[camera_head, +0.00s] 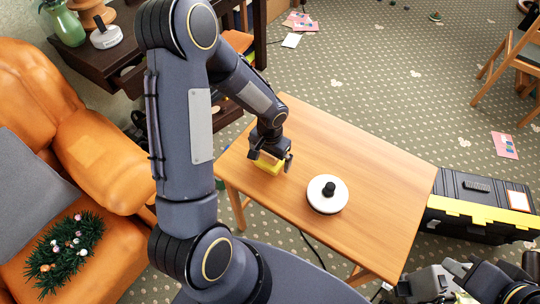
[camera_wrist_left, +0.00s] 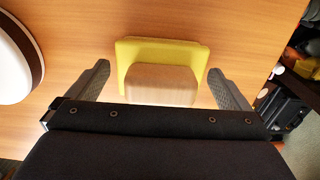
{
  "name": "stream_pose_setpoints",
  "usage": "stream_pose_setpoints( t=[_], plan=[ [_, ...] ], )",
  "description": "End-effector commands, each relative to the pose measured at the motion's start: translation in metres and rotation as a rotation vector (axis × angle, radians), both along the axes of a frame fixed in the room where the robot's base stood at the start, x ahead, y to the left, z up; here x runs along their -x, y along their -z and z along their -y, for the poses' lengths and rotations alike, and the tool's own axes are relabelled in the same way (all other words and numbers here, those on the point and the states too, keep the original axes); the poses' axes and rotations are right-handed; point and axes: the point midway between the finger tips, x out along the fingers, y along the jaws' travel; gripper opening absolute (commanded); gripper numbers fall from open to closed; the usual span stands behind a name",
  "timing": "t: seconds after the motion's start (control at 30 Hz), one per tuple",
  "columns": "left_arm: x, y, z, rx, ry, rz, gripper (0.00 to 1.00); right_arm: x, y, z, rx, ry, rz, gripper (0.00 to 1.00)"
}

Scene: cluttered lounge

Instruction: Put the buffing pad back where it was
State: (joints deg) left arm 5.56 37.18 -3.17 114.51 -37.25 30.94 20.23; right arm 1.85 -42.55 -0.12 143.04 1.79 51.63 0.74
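The buffing pad, by its look a yellow slab with a pale wooden block on it, lies near the left edge of the wooden table. It shows in the head view (camera_head: 268,166) and in the left wrist view (camera_wrist_left: 135,52). My left gripper (camera_head: 272,160) is right over it. In the left wrist view its fingers (camera_wrist_left: 160,82) stand apart on either side of the wooden block, with a gap on both sides. Part of the pad is hidden behind the gripper. My right arm's end (camera_head: 440,284) shows at the bottom right; its fingers are not clear.
A white disc with a black knob (camera_head: 327,194) sits on the table (camera_head: 375,165), right of the pad. The table's right part is bare. A black and yellow toolbox (camera_head: 480,207) stands right of it. An orange armchair (camera_head: 100,160) and dark shelf (camera_head: 120,62) are left.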

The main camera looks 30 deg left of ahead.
Motion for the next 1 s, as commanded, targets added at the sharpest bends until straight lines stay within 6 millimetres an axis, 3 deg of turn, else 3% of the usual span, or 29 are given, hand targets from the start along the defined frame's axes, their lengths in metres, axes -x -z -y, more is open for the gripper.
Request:
stream_pose_setpoints(
  t=[0.27,0.6,1.0],
  plan=[
    [-0.001,-0.016,0.000,0.000,-0.001,0.003,1.00,0.000,-0.007,0.000,0.000,0.000,0.000,0.00],
    [-0.001,-0.089,0.000,0.000,-0.001,0.006,1.00,0.000,-0.019,0.000,0.000,0.000,0.000,0.00],
    [0.007,-0.140,-0.001,0.016,-0.019,0.026,1.00,0.000,-0.023,0.000,0.000,0.000,0.000,0.00]
  ],
)
